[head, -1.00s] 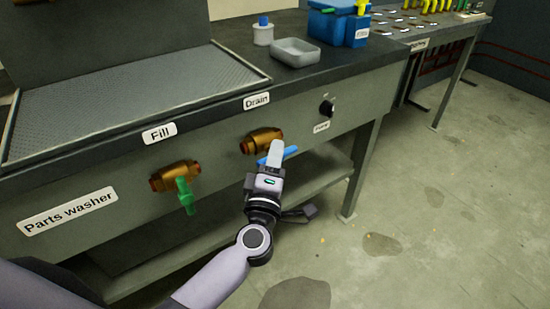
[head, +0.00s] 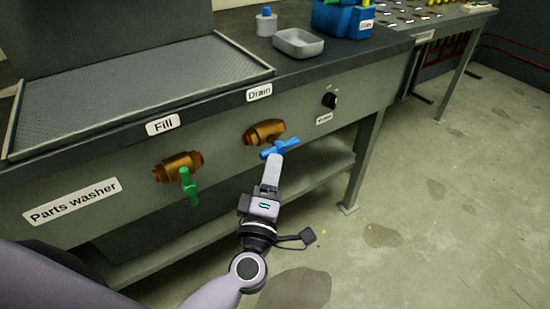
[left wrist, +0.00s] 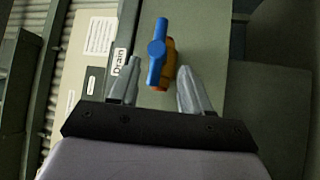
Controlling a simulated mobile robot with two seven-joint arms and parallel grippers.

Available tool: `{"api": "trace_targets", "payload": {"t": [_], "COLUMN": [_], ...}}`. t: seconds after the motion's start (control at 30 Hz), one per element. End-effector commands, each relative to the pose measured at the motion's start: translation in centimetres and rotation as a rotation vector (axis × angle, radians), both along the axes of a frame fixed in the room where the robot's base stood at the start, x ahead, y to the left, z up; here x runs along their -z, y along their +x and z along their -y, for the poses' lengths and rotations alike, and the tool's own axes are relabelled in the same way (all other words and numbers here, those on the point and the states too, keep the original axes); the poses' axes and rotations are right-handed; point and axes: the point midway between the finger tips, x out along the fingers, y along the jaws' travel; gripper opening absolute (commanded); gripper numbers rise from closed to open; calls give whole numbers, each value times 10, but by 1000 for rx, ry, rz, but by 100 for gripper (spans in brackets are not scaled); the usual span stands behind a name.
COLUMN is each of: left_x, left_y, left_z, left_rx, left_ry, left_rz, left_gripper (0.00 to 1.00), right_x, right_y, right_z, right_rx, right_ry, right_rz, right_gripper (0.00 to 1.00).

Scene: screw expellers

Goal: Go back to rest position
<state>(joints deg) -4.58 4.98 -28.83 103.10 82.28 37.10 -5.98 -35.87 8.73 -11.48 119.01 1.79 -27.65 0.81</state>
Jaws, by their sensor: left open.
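My left gripper (head: 274,168) is in front of the parts washer, just below the blue drain valve handle (head: 280,149). In the left wrist view its two fingers (left wrist: 155,90) are spread apart with nothing between the tips. The blue handle (left wrist: 157,52) and the brass drain valve (left wrist: 165,72) appear beyond the fingertips there, and the handle looks free of the fingers. In the head view the fingertips overlap the handle's lower edge, so the exact gap is hard to tell. My right gripper does not show.
The brass fill valve (head: 178,167) with its green handle (head: 189,186) is on the left of the panel. A dark knob (head: 330,100) is at right. A grey tray (head: 298,44), a small bottle (head: 266,22) and a blue box (head: 343,20) stand on the top. Floor at right is clear.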

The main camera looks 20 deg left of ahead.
Motion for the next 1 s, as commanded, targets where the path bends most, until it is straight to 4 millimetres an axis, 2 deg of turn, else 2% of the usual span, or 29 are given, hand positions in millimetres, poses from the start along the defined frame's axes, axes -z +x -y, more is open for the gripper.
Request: {"api": "trace_targets", "payload": {"t": [0.17, 0.7, 0.87, 1.0], "left_x": [1, 1, 2, 15], "left_y": [-9, -10, -23, -44], "left_z": [1, 2, 11, 26], "left_rx": [1, 8, 83, 207], "left_ry": [0, 15, 157, 400], "left_rz": [1, 3, 21, 8], "left_gripper": [48, 48, 48, 48], "right_x": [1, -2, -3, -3], "right_y": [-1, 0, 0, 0], "right_z": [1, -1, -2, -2], "right_rx": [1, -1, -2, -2], "right_ry": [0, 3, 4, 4], "right_rz": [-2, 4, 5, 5], "right_gripper": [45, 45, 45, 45]}}
